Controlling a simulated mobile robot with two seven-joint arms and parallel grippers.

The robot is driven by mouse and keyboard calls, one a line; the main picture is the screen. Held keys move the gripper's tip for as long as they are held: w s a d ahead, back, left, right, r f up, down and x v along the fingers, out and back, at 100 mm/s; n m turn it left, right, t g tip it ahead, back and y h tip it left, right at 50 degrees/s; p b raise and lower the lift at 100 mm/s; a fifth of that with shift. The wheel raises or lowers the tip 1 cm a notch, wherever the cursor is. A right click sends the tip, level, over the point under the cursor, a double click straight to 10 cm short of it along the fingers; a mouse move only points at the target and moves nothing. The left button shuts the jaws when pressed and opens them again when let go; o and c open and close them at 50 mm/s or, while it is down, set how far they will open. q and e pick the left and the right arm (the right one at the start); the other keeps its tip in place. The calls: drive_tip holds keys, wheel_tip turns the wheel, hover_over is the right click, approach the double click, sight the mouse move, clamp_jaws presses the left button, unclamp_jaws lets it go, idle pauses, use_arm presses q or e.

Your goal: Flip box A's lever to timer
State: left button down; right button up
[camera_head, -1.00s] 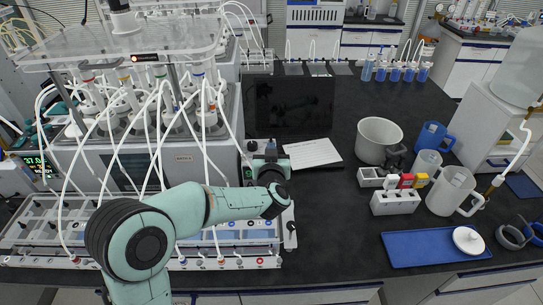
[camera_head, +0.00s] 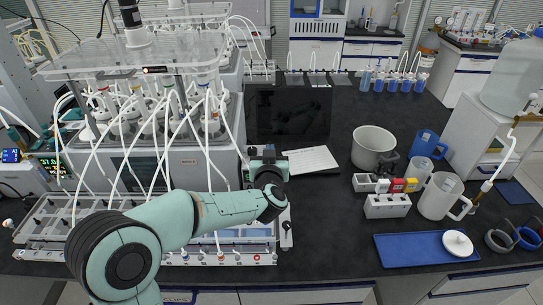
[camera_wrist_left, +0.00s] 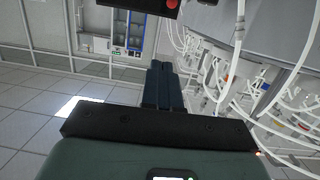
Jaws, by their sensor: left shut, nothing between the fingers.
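I cannot read a label for box A in either view. A small white unit (camera_head: 286,215) with a dark knob or lever (camera_head: 286,240) lies at the right end of the tube racks in the head view, partly behind my wrist. Its lever position is too small to tell. A black box with a red button (camera_wrist_left: 170,15) is cut off at the top of the left wrist view. My left gripper (camera_head: 263,150) is beyond my wrist, before the dark screen. Its fingers (camera_wrist_left: 161,68) are together and empty in the left wrist view, apart from the black box. My right gripper is not seen.
The reactor rig (camera_head: 150,62) with many white tubes fills the left. A dark screen (camera_head: 288,112) and paper sheet (camera_head: 311,161) are behind the wrist. A pot (camera_head: 374,147), blue tray (camera_head: 415,252) and jugs stand at right.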

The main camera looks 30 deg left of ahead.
use_arm(q)
drive_tip(key=s+r, duration=0.1)
drive_tip(key=s+d+r, duration=0.1)
drive_tip(key=r, duration=0.1)
drive_tip(key=s+r, duration=0.1)
drive_tip(key=shift+s+d+r, duration=0.15)
drive_tip(key=shift+s+d, duration=0.1)
drive_tip(key=shift+s, duration=0.15)
